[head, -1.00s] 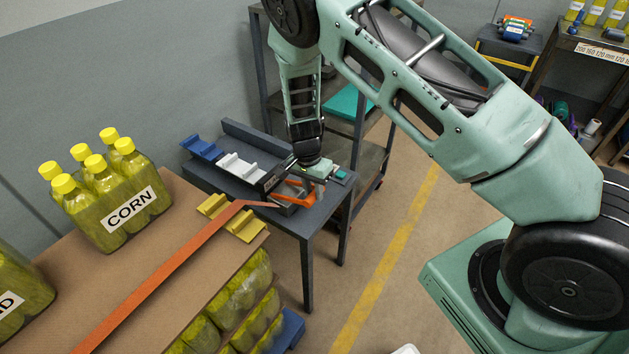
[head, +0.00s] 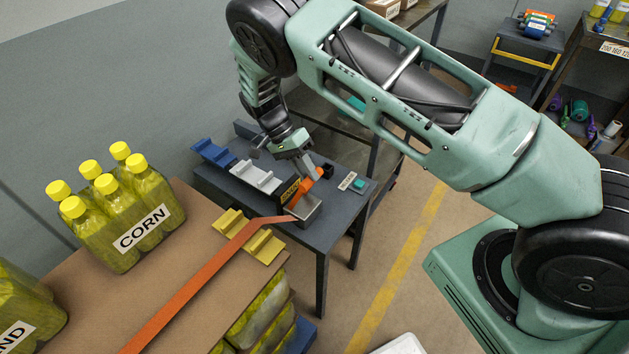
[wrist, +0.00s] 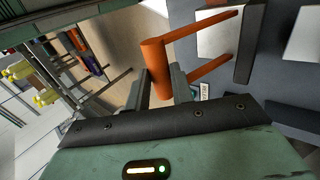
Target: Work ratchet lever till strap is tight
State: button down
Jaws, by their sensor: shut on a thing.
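The orange strap (head: 205,276) runs from the lower left across the cardboard top to the ratchet (head: 305,209) on the dark table. The ratchet has a grey metal body and an orange lever (head: 304,188), which stands raised in the head view. My gripper (head: 308,170) is above the ratchet and shut on the lever. In the wrist view, the lever's orange handle (wrist: 156,68) lies between my two fingers (wrist: 160,90), with its two orange arms reaching right to the grey body (wrist: 222,38). The strap's slack cannot be judged surely.
Yellow edge protectors (head: 263,246) sit under the strap at the stack's edge. A pack of yellow-capped bottles labelled CORN (head: 128,218) stands left. Blue (head: 212,152) and white (head: 255,177) holders line the table's back. Open floor with a yellow line (head: 398,260) lies right.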

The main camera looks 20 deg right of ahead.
jog(key=shift+w+a+f+b, duration=0.25)
jog(key=shift+w+a+b, duration=0.15)
jog(key=shift+w, duration=0.2)
jog(key=shift+w+a+f+b, duration=0.25)
jog(key=shift+w+a, duration=0.25)
jog(key=shift+w, duration=0.05)
jog(key=c, duration=1.2)
grip_release()
jog(key=shift+w, duration=0.1)
jog(key=shift+c, duration=0.2)
jog(key=shift+r, duration=0.1)
jog(key=shift+r, duration=0.1)
jog(key=b+v, duration=0.2)
jog(key=v, duration=1.5)
